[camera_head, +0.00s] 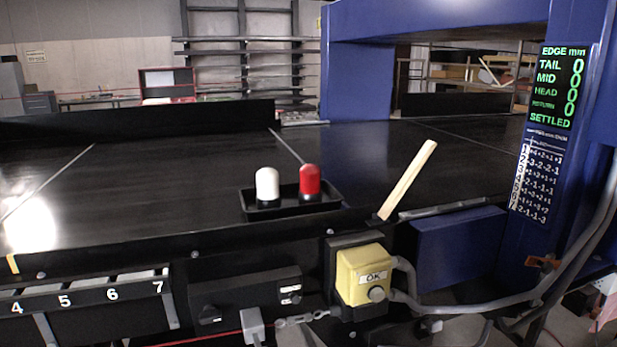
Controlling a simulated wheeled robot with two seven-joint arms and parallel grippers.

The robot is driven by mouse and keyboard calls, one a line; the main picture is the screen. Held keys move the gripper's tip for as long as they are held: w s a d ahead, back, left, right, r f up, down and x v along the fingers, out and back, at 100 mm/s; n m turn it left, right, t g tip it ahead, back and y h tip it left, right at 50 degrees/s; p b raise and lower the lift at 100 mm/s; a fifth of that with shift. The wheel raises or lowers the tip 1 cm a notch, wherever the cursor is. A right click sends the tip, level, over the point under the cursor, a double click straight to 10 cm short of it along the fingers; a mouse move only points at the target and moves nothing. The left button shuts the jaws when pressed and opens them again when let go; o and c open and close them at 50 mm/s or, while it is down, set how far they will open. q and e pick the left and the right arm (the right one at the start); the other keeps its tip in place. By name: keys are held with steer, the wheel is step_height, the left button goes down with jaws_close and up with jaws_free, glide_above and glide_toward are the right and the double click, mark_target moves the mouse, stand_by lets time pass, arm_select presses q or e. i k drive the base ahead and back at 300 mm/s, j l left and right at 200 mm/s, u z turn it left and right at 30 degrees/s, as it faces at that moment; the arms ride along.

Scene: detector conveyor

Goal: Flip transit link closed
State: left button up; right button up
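No part is labelled as the transit link. A pale, flat wood-coloured bar (408,180) stands tilted up at the conveyor's near edge, leaning to the right. Its lower end meets the edge by a grey metal strip (450,209), and its upper end is free in the air. I cannot tell if it is hinged there or if it is the link. Neither of my grippers is in view.
The black conveyor belt (120,190) runs under a blue detector arch (352,95). A black tray (290,209) holds a white-domed piece (267,187) and a red-domed piece (310,182). A green-lettered display (557,88) reads zeros and SETTLED. Grey cables (470,303) loop at lower right.

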mark_target(546, 265)
steer(key=z, duration=1.25)
